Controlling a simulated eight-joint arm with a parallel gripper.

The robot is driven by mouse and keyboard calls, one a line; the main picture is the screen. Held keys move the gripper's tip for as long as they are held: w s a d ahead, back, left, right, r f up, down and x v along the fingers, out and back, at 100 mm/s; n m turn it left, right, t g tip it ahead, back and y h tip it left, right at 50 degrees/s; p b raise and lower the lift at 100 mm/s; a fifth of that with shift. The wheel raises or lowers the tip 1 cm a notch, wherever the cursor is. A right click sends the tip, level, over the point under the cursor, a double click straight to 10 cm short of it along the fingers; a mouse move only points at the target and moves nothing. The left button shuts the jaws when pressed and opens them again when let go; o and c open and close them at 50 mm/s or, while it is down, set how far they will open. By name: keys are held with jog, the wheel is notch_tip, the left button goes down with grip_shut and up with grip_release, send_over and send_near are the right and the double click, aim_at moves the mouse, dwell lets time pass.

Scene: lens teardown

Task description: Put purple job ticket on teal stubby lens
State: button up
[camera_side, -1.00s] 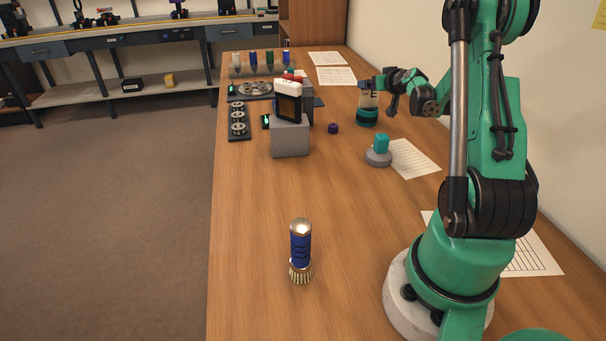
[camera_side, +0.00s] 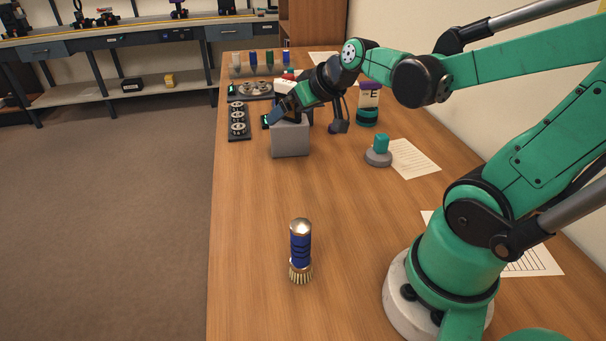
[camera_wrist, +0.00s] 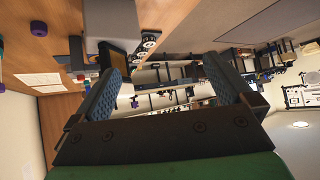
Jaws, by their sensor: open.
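The purple job ticket (camera_side: 369,92), a white card with a purple top and a dark letter E, stands upright on the teal stubby lens (camera_side: 367,117). The lens is a short dark cylinder with teal bands, on the bench behind my wrist. My gripper (camera_side: 280,112) is away to the left of them, at the top of the grey block. In the wrist view my gripper (camera_wrist: 166,72) has its two blue pads wide apart, with nothing held between them. The ticket is clear of my gripper.
The grey block (camera_side: 290,140) is close under my gripper; a white-topped item (camera_side: 285,87) behind is partly hidden. A teal knob on a grey base (camera_side: 378,153) and a blue brush (camera_side: 300,250) stand nearer.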

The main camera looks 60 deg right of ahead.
jog(key=s+a+f+n+g+y, duration=0.1)
jog(key=s+a, duration=0.4)
jog(key=a, duration=0.5)
jog(key=shift+a+f+n+g, duration=0.25)
jog(key=shift+n+g, duration=0.25)
jog(key=shift+n, duration=0.4)
jog(key=shift+s, duration=0.1)
